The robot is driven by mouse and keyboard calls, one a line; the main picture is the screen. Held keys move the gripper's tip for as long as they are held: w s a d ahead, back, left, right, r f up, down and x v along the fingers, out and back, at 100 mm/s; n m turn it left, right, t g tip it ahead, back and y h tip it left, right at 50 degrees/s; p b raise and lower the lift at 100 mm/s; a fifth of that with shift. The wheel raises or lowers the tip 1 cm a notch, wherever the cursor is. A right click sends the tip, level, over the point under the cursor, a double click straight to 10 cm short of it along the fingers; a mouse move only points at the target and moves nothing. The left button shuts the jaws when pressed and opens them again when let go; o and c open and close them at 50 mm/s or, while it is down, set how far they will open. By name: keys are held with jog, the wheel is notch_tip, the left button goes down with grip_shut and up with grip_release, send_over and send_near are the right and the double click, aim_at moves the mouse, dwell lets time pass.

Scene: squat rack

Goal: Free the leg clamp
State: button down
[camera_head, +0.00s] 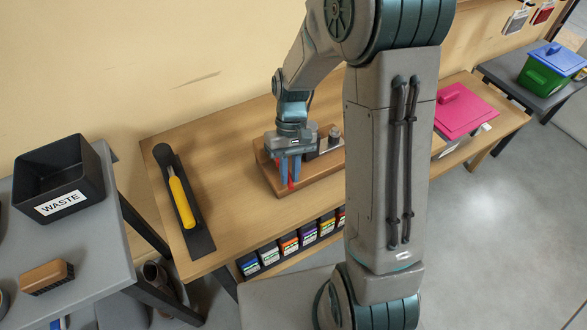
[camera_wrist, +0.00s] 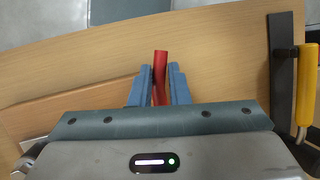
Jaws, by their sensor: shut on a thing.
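My gripper (camera_head: 290,178) points down over a brown wooden block (camera_head: 316,184) on the workbench. Its blue fingers are shut on a red handle (camera_head: 291,186). In the wrist view, the red handle (camera_wrist: 161,60) stands between the fingers (camera_wrist: 160,85) and sticks out past their tips. A dark and grey fixture (camera_head: 333,137) sits on the block just right of the gripper. My gripper and arm hide much of the block and fixture, so I cannot tell the clamp's state.
A yellow-handled tool (camera_head: 182,203) rests on a dark strip (camera_head: 203,236) at the bench's left. A black WASTE bin (camera_head: 60,182) and a brush (camera_head: 46,277) are on the grey left table. A pink lid (camera_head: 465,108) lies right. Several small labelled boxes (camera_head: 290,245) line the bench's front.

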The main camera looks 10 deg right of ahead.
jog(key=c, duration=1.4)
grip_release()
jog(key=shift+o, duration=0.2)
jog(key=shift+w+r, duration=0.1)
jog(key=v, duration=1.3)
jog(key=shift+r, duration=0.3)
jog(key=shift+d, duration=0.1)
jog(key=s+d+r+m+t, duration=0.1)
jog(key=s+d+t, duration=0.1)
jog(key=s+t, duration=0.2)
jog(key=s+d+r+m+t+h, duration=0.1)
jog(key=s+d+t, duration=0.1)
jog(key=s, duration=0.9)
jog(key=shift+r+t, duration=0.25)
jog(key=shift+t, duration=0.65)
